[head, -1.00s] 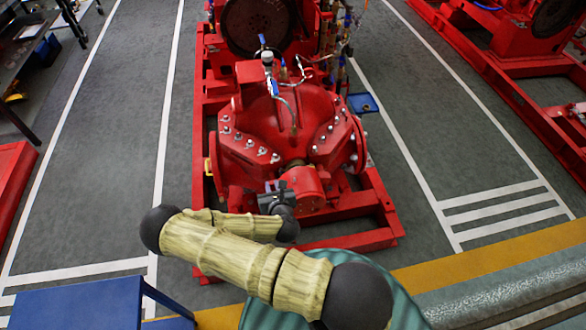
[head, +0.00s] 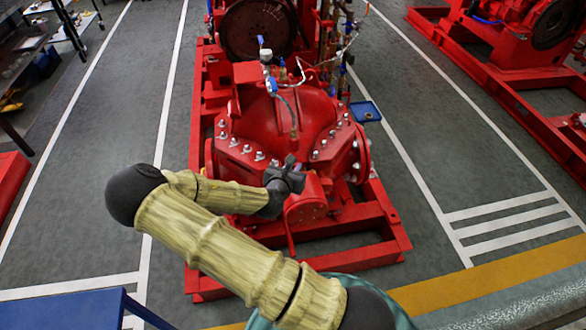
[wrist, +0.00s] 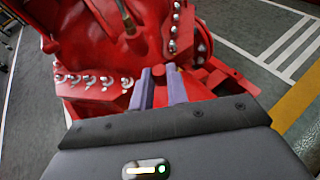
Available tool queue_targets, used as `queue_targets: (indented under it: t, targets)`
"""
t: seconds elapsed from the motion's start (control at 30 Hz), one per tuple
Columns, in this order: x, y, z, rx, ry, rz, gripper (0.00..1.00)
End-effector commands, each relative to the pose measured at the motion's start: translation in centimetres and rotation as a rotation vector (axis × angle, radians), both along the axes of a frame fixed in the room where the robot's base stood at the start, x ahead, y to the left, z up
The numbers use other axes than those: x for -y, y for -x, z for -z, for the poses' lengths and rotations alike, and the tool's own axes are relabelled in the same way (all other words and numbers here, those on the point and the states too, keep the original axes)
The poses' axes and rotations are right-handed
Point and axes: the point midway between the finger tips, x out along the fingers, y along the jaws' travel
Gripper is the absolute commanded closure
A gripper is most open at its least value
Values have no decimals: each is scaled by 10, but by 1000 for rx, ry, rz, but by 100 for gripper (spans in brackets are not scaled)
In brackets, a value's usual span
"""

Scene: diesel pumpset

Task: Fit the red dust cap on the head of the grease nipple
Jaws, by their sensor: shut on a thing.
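My gripper (head: 291,162) is over the near end of the red pump (head: 262,125), in front of its bolted casing. In the wrist view, my two grey-purple fingers (wrist: 160,78) are closed on a small dark red piece (wrist: 158,71), which looks like the dust cap. It shows only as a small patch between the fingertips, and its shape is unclear. In the head view the gripper hides it. I cannot make out the grease nipple in either view. The round red bearing housing (head: 306,207) is just below and right of the gripper.
Bolted flanges (wrist: 95,82) lie close to the fingers. A gauge and thin hoses (head: 268,70) rise above the pump. The red base frame (head: 360,215) surrounds it. A blue table (head: 65,308) stands at the near left.

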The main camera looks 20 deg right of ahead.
Motion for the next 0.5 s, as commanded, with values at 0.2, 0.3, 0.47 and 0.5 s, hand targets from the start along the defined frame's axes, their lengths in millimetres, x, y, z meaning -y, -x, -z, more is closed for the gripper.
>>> queue_targets:
  t: [0.2,0.3,0.47,0.5]
  targets:
    - [-1,1,2,-4,1,-2,100]
    - [-1,1,12,-2,0,-2,100]
    - [-1,1,25,-3,0,-2,100]
    - [-2,1,28,-3,0,-2,100]
